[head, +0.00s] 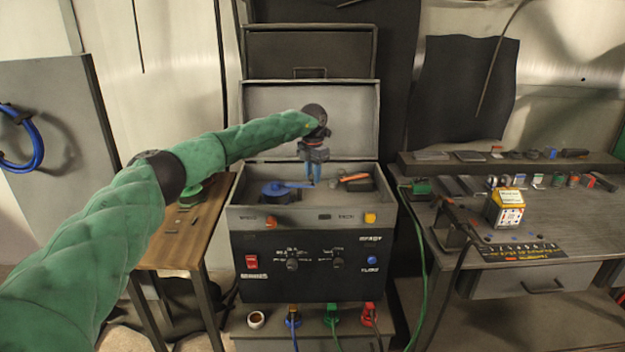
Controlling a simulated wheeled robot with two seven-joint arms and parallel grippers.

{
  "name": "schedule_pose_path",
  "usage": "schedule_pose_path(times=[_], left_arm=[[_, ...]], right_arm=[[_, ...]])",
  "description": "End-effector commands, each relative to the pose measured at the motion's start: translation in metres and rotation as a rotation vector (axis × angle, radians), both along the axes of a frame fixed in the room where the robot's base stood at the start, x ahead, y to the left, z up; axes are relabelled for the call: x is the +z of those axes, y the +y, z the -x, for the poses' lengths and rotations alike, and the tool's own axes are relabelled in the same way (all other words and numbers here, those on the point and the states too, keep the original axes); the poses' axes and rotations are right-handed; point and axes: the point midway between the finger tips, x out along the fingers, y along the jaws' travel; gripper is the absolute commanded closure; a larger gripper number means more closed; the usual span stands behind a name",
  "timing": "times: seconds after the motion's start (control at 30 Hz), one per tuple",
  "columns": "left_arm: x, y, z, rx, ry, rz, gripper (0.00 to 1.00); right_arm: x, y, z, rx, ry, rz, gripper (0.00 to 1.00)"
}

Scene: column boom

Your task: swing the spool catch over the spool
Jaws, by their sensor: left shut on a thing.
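A welding machine (305,217) stands in the middle with its lid up and an open tray on top. A dark blue round spool (274,192) sits in the left part of this tray. A thin blue bar, which looks like the spool catch (297,185), reaches from the spool's side to the right. My left gripper (314,183) points down into the tray, right of the spool, its blue fingers shut on the bar's right end. The fingertips partly hide that end. My right gripper is not in view.
An orange and black tool (356,182) lies in the tray right of my left gripper. The raised lid (345,110) stands close behind. A wooden table (190,235) is at left, a cluttered grey workbench (540,250) at right.

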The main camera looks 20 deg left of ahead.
Motion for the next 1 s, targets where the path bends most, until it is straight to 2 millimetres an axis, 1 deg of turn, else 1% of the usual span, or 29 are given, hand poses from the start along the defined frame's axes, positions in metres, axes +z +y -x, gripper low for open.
schedule_pose_path(times=[0.07, 0.2, 0.73, 0.77, 0.8, 0.87, 1.0], left_arm=[[0.0003, 0.0000, -0.0018, 0.029, -0.002, 0.000, 0.96], [0.0011, 0.0004, -0.0036, 0.068, -0.002, 0.000, 0.96], [0.0024, 0.0011, -0.0050, 0.093, -0.004, 0.001, 0.96], [0.0024, 0.0012, -0.0051, 0.093, -0.004, 0.001, 0.72], [0.0025, 0.0012, -0.0050, 0.093, -0.004, 0.001, 0.64], [0.0023, 0.0013, -0.0049, 0.093, -0.003, 0.001, 0.52], [0.0013, 0.0012, -0.0046, 0.093, -0.002, 0.000, 0.52]], right_arm=[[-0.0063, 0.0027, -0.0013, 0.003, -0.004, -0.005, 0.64], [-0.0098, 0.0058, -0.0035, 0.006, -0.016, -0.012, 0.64], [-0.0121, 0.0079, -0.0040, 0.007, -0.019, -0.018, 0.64], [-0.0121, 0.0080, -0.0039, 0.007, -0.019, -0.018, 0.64], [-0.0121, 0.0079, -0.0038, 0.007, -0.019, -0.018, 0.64], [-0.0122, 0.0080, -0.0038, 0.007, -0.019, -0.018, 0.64], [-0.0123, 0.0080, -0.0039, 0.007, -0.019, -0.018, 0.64]])
